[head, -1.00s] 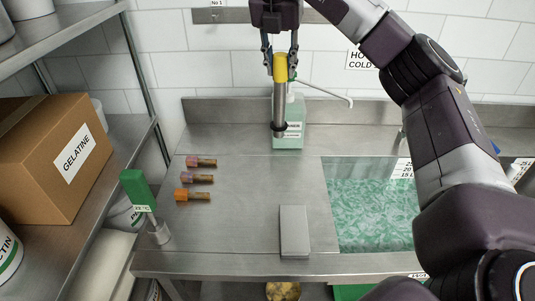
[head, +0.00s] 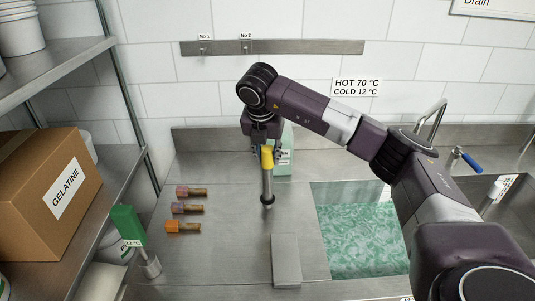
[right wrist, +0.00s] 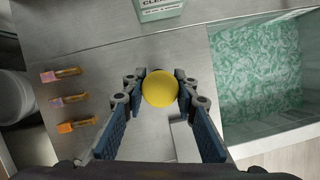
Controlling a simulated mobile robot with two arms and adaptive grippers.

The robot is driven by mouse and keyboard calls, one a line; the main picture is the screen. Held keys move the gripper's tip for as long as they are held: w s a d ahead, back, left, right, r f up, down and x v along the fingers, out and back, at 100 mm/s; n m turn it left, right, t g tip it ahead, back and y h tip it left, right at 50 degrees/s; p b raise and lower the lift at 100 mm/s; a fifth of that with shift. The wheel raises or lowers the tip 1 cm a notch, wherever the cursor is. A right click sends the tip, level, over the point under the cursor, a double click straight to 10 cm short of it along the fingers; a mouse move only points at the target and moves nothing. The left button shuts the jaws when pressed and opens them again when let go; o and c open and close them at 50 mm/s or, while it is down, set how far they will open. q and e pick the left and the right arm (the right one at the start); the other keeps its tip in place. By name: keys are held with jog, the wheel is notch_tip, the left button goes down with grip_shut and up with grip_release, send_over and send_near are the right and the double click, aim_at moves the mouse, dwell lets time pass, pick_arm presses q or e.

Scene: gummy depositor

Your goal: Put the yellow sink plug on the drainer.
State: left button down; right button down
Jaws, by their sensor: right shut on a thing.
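The yellow sink plug (head: 267,184) is a steel standpipe with a yellow top and a dark ring near its foot. It is upright, over the steel drainer (head: 230,245) left of the sink; I cannot tell whether its foot touches. My right gripper (head: 266,152) is shut on the yellow top from above. In the right wrist view, the round yellow top of the plug (right wrist: 160,89) sits between the fingers of my right gripper (right wrist: 161,80), hiding the pipe below. My left gripper is not in view.
Several small brown-ended pieces with coloured heads (head: 190,192) lie left on the drainer. A grey block (head: 286,260) lies at the front. A cleaner bottle (head: 286,160) stands behind. The sink (head: 362,230) holds green-tinted water.

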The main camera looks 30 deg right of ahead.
jog(key=shift+d+f, duration=0.1)
jog(key=shift+f, duration=0.25)
jog(key=c, duration=1.5)
grip_release()
jog(key=shift+c, duration=0.2)
jog(key=shift+r, duration=0.2)
jog(key=b+v, duration=0.2)
jog(key=v, duration=0.4)
jog(key=shift+r, duration=0.1)
jog(key=shift+v, duration=2.85)
